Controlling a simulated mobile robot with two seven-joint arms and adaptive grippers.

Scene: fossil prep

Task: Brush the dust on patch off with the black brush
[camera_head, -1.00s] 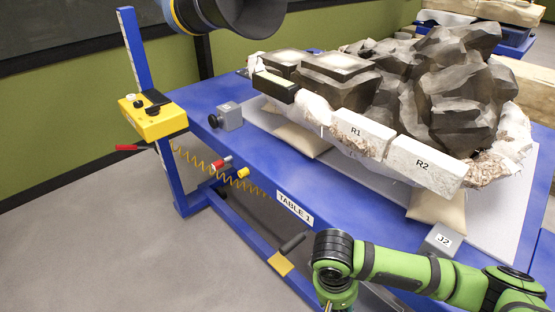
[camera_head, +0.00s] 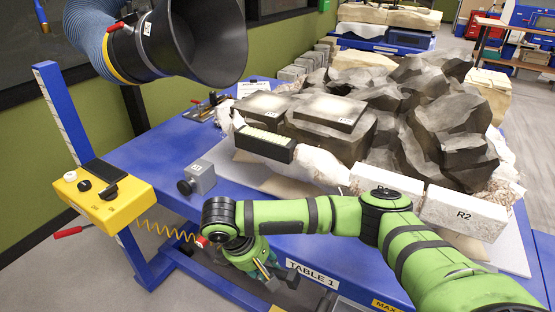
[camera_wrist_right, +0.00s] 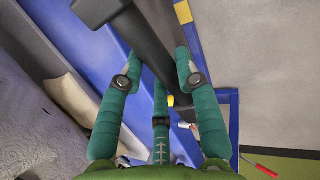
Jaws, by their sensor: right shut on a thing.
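My right gripper (camera_head: 268,276) hangs low in front of the table edge in the head view. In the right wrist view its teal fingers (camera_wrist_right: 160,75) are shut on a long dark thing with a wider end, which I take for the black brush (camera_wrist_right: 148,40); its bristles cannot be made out. The gripper is well apart from both, nearer the camera and lower. My left gripper is not in view.
A large black suction hood (camera_head: 195,40) hangs left of the rock. A yellow control box (camera_head: 103,197) stands on a blue post. A black block with a pale strip (camera_head: 263,146) and white block R2 (camera_head: 464,213) line the rock's front. The blue table (camera_head: 160,150) has free room at left.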

